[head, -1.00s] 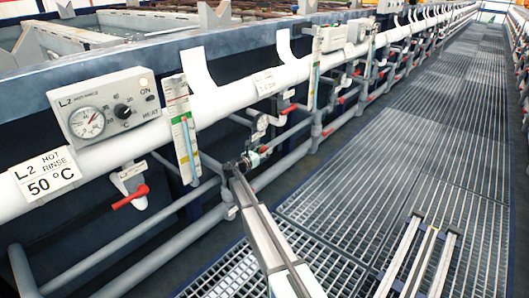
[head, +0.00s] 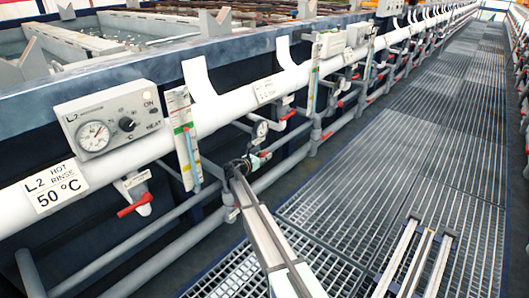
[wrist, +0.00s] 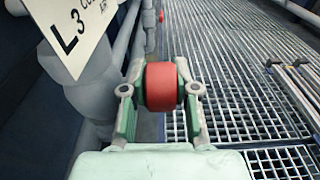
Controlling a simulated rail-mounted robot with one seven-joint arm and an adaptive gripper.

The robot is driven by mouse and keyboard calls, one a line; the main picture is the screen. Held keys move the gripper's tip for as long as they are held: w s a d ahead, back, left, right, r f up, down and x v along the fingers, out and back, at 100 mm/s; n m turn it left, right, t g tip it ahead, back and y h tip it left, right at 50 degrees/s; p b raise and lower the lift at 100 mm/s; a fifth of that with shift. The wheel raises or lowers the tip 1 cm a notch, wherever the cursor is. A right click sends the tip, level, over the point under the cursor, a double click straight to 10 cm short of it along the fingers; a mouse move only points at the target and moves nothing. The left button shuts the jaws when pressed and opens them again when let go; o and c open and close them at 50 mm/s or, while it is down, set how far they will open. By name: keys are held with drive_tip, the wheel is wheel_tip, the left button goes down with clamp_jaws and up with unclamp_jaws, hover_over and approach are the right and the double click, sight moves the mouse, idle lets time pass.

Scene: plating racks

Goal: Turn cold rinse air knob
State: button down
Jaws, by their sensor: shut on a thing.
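The red round knob (wrist: 161,86) sits between the two fingers of my gripper (wrist: 160,88) in the wrist view. The fingers touch it on its left and right sides, so my gripper is shut on it. In the head view my gripper (head: 250,162) is small, at the end of my arm, beside the grey pipes below the white rail. The knob cannot be told apart there.
A control box with a dial (head: 110,116) and the L2 hot rinse label (head: 50,186) are at the left. A red-handled valve (head: 135,205) hangs below them. Grey pipes (wrist: 73,45) run close left of my gripper. The grated walkway (head: 400,150) is open at the right.

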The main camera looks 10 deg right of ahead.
drive_tip(key=c, duration=1.2)
unclamp_jaws()
drive_tip(key=shift+o, duration=0.2)
drive_tip(key=v, duration=1.2)
